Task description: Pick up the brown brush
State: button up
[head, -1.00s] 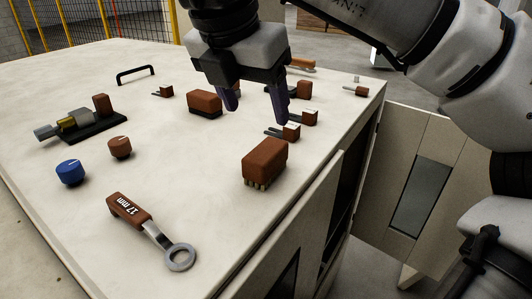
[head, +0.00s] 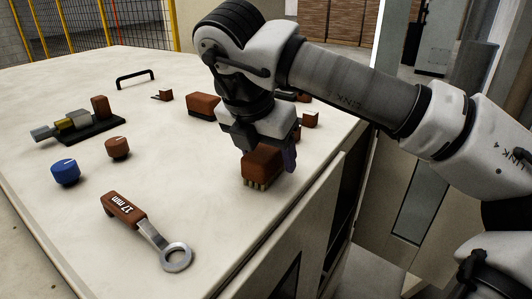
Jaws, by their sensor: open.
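The brown brush (head: 262,167) stands on the cream worktop near its right edge, with its pale bristles down on the surface. My gripper (head: 270,155) is low over it and open. One purple-grey finger shows at the brush's right side. The other finger is mostly hidden, so I cannot tell whether either finger touches the brush. The gripper body covers part of the top of the brush.
A brown block with a dark base (head: 203,106) stands just behind. A 17 mm ring wrench (head: 148,232), a blue knob (head: 65,172), a brown knob (head: 117,147), a black handle (head: 135,78) and a clamp-like device (head: 80,125) lie leftward.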

jog(key=shift+w+d+f, duration=0.1)
jog(key=shift+w+f, duration=0.05)
jog(key=shift+f, duration=0.4)
jog(key=shift+f+b, duration=0.2)
jog(key=shift+b, duration=0.2)
jog(key=c, duration=1.1)
jog(key=shift+c, duration=0.2)
jog(key=shift+r+p, duration=0.15)
jog(key=shift+p, duration=0.15)
jog(key=shift+r, duration=0.15)
jog(key=shift+w+r, duration=0.1)
jog(key=shift+r, duration=0.2)
notch_tip(320, 180, up, 9)
jog(key=shift+r+b, duration=0.15)
jog(key=shift+b, duration=0.5)
